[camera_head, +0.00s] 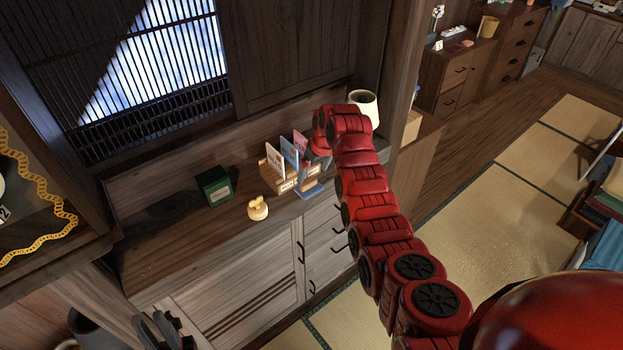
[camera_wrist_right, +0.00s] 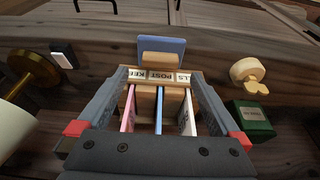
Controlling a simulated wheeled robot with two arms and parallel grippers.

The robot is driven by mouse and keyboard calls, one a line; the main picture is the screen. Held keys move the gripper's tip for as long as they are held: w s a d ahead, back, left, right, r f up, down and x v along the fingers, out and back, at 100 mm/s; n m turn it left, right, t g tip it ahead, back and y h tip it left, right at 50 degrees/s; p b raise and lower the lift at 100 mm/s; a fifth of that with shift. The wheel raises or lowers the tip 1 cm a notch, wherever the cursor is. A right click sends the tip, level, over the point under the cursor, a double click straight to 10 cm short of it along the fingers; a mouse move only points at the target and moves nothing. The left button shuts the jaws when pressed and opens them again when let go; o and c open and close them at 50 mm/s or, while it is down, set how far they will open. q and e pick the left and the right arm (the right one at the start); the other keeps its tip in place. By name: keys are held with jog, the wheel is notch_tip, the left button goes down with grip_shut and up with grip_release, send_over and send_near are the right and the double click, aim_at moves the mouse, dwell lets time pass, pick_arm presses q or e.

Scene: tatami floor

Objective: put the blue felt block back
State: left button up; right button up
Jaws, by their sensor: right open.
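A flat blue piece (camera_head: 308,190), which I take for the blue felt block, lies at the cabinet top's front edge, before a wooden letter rack (camera_head: 286,185). In the right wrist view the blue piece (camera_wrist_right: 162,46) is beyond the labelled front of the rack (camera_wrist_right: 134,73), with a small wooden part against it. My right gripper (camera_wrist_right: 158,78) is open, its fingers on either side of the rack, apart from the blue piece. In the head view it is mostly hidden behind its red arm. My left gripper (camera_head: 166,330) shows only partly at the bottom left; its jaws are unclear.
Pink, blue (camera_head: 290,152) and white cards stand in the rack. A green box (camera_head: 215,186) and a cream rounded object (camera_head: 258,208) stand left of it. A pale cup (camera_head: 364,106) stands behind my right arm. Tatami floor is open at right.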

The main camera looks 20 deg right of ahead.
jog(key=b+v, duration=0.2)
jog(key=v, duration=0.4)
jog(key=shift+r, duration=0.25)
jog(key=shift+s, duration=0.1)
